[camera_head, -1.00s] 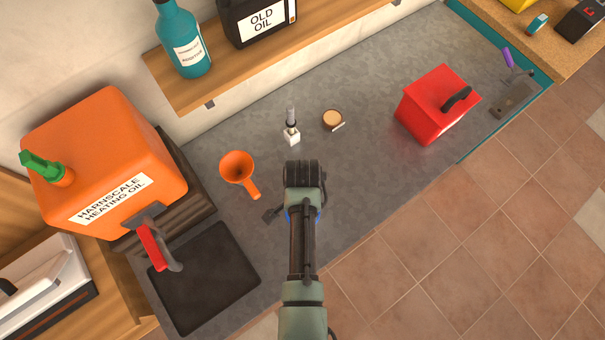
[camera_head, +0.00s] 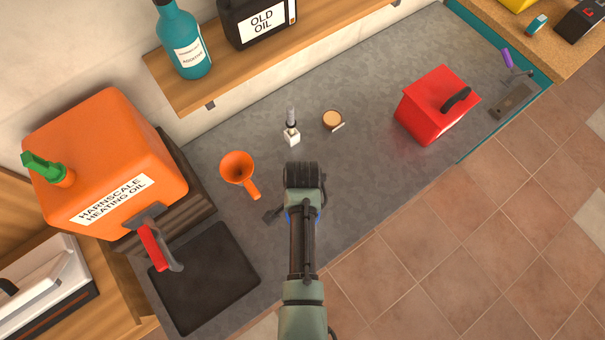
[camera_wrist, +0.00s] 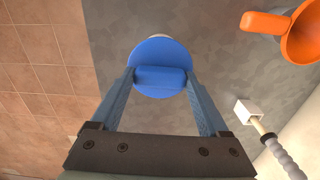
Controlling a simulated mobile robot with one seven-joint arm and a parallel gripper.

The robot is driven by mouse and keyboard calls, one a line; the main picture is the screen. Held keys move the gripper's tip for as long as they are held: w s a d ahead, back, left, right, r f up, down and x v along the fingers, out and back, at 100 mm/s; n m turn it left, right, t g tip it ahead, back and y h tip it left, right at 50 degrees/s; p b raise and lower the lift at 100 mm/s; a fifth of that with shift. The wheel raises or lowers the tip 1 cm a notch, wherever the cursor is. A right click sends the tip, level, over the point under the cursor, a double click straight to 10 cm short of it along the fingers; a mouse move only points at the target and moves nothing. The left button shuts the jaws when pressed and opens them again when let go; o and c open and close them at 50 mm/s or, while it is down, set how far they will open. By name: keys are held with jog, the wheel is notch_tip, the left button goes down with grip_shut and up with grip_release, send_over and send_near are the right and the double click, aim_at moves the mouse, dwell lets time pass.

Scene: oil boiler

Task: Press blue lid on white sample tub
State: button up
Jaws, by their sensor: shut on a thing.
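The blue lid (camera_wrist: 160,55) is a round disc with a raised grip bar. In the wrist view my gripper (camera_wrist: 160,77) is shut on this bar, one finger on each side. A thin pale edge (camera_wrist: 158,37) shows just past the lid's far rim; it may be the white sample tub, mostly hidden under the lid. I cannot tell whether the lid is seated on it or apart. In the head view my arm hides the tub and nearly all of the lid.
On the grey worktop (camera_head: 400,75) are an orange funnel (camera_head: 238,169), a small white block with a grey-handled tool (camera_head: 291,134), a round tan-topped container (camera_head: 333,119) and a red box (camera_head: 435,108). A black tray (camera_head: 205,278) lies lower left.

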dwell(0.8)
jog(key=o, duration=1.2)
jog(key=shift+r+p, duration=3.55)
jog(key=shift+p, duration=0.15)
grip_shut()
